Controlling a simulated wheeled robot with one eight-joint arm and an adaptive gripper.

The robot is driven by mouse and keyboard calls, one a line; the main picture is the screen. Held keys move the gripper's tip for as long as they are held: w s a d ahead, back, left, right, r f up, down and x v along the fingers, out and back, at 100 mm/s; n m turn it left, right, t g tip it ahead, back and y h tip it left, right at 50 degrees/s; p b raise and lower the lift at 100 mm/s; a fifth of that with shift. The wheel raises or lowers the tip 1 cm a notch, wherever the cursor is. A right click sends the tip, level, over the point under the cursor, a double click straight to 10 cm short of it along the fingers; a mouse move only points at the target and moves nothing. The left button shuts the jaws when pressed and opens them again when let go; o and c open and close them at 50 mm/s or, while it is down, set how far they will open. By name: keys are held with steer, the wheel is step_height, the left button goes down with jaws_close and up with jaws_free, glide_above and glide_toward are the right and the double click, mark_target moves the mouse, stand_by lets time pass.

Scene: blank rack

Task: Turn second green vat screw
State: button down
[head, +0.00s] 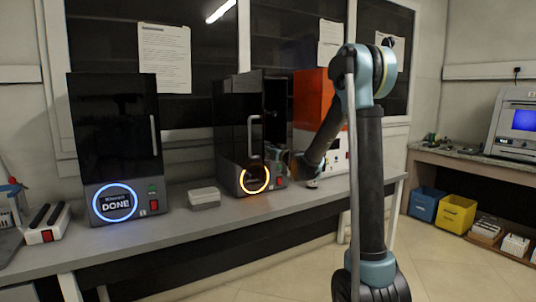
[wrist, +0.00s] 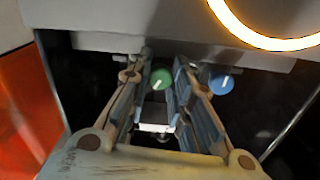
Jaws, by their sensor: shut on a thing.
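The green vat screw (wrist: 161,79), a round green knob with a white mark, sits between the fingertips of my gripper (wrist: 158,68) in the wrist view. The fingers are closed on its two sides. A blue screw (wrist: 222,85) with a white mark is just right of the right finger, outside the grip. In the head view my gripper (head: 284,161) reaches into the middle black printer (head: 231,135), whose door stands open. The screws cannot be made out in the head view. The middle printer's front ring (head: 254,179) glows orange.
A second black printer (head: 113,140), its door shut and its ring blue with "DONE!", stands left. An orange-topped machine (head: 312,99) stands behind my arm. A small light box (head: 204,197) lies on the bench (head: 190,228) between the printers. Bins and a monitor are at right.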

steer(key=m, duration=0.4)
steer(key=shift+w+d, duration=0.1)
steer(key=shift+d, duration=0.05)
steer(key=m, duration=0.8)
steer(key=shift+d+m, duration=0.1)
steer(key=shift+m, duration=0.2)
steer(key=m, duration=0.3)
steer(key=shift+f+m, duration=0.1)
steer(key=shift+m, duration=0.2)
steer(key=m, duration=0.3)
steer(key=shift+m, duration=0.3)
steer(key=m, duration=0.3)
steer(key=shift+f+m, duration=0.1)
steer(key=shift+m, duration=0.2)
steer(key=m, duration=0.3)
steer(key=shift+m, duration=2.1)
